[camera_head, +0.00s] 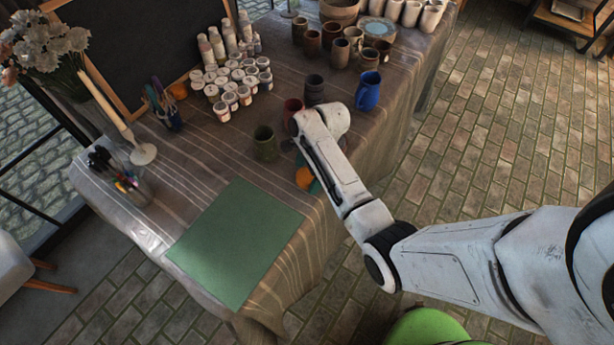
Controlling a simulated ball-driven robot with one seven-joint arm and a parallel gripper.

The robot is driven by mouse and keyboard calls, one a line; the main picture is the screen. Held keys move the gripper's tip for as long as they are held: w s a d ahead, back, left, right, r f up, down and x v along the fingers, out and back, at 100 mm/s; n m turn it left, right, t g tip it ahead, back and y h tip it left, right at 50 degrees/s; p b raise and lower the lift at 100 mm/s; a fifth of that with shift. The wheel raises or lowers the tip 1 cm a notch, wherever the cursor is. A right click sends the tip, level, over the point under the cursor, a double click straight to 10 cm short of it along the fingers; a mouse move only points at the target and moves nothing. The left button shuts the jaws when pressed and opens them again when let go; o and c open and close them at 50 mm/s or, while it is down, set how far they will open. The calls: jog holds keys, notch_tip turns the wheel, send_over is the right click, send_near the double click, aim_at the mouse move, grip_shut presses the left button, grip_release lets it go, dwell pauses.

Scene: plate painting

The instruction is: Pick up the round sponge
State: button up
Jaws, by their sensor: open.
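An orange rounded thing (303,178), which looks like the round sponge, lies on the cloth-covered table (215,170) near its right edge. My forearm covers part of it on the right. My gripper (296,155) points down just above and behind it in the picture, mostly hidden by my arm. Its dark parts barely show, and it appears open with nothing seen in it. I cannot tell whether it touches the sponge.
A teal thing (315,187) lies beside the sponge. A green cup (265,143), a reddish cup (292,110), dark stacked cups (314,88) and a blue jug (368,91) stand close behind. A green mat (236,243) lies clear in front. Paint pots (230,100) and brush jars (130,188) stand left.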

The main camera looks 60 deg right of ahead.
aim_at(307, 175)
jog(key=shift+a+f, duration=0.15)
jog(key=shift+f, duration=0.3)
jog(key=c, duration=1.1)
notch_tip(307, 175, up, 10)
jog(key=shift+r, duration=0.1)
